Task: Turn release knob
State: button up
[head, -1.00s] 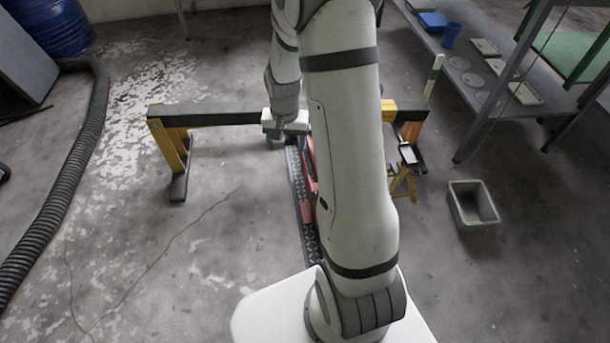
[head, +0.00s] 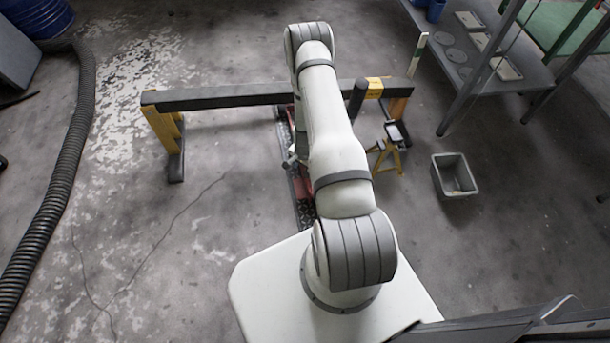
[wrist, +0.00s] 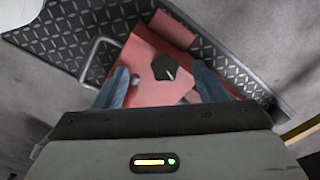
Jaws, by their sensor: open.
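The release knob (wrist: 164,67) is a small black faceted knob with a light mark line. It sits on a red housing (wrist: 140,66) in the wrist view, just beyond my fingertips. I cannot tell whether either finger touches anything. In the head view my arm hides the knob and gripper, and only bits of the red housing show beside it.
A black-and-yellow barrier beam (head: 215,97) crosses behind my arm. A yellow stand (head: 388,150) and grey bin (head: 454,175) stand right.

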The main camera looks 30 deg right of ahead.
notch_tip(320, 180, down, 7)
jog(key=b, duration=0.1)
jog(key=shift+f+b, duration=0.15)
jog(key=shift+b, duration=0.25)
grip_shut()
dwell(0.5)
jog(key=c, duration=1.3)
grip_release()
jog(key=o, duration=1.3)
notch_tip(320, 180, up, 8)
jog(key=p, duration=0.1)
jog(key=shift+s+a+p, duration=0.15)
jog(key=shift+s+p, duration=0.05)
jog(key=shift+p, duration=0.15)
